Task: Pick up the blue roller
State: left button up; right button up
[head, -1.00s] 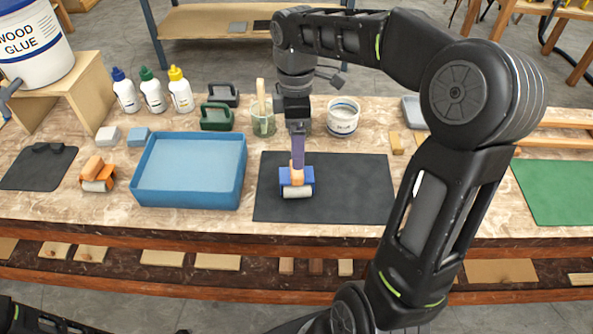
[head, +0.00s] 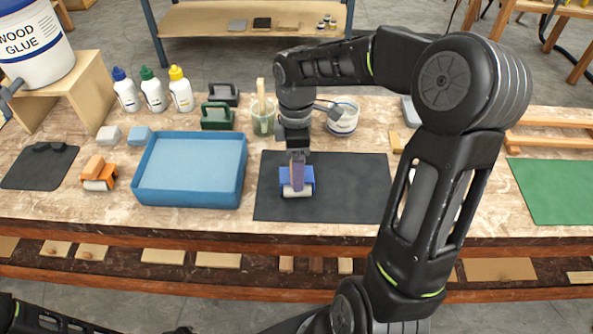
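The blue roller (head: 309,180) sits on the dark mat (head: 350,190), with its pale cylinder facing the near edge of the bench. My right gripper (head: 297,183) points down onto the roller from above. Its fingers overlap the top and middle of the roller and hide the handle part. The fingers are seen almost in line, so the gap between them does not show. I cannot tell if they touch the roller. My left gripper is out of the picture; only a piece of that arm shows at the bottom left.
A blue tray (head: 190,202) stands left of the mat, with an orange roller (head: 98,170) beyond it. A jar with a brush (head: 263,120) and a white tub (head: 343,116) stand behind the gripper. A green mat (head: 555,190) lies at the right.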

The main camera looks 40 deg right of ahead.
jog(key=shift+f, duration=0.5)
jog(key=shift+c, duration=0.5)
jog(key=c, duration=1.5)
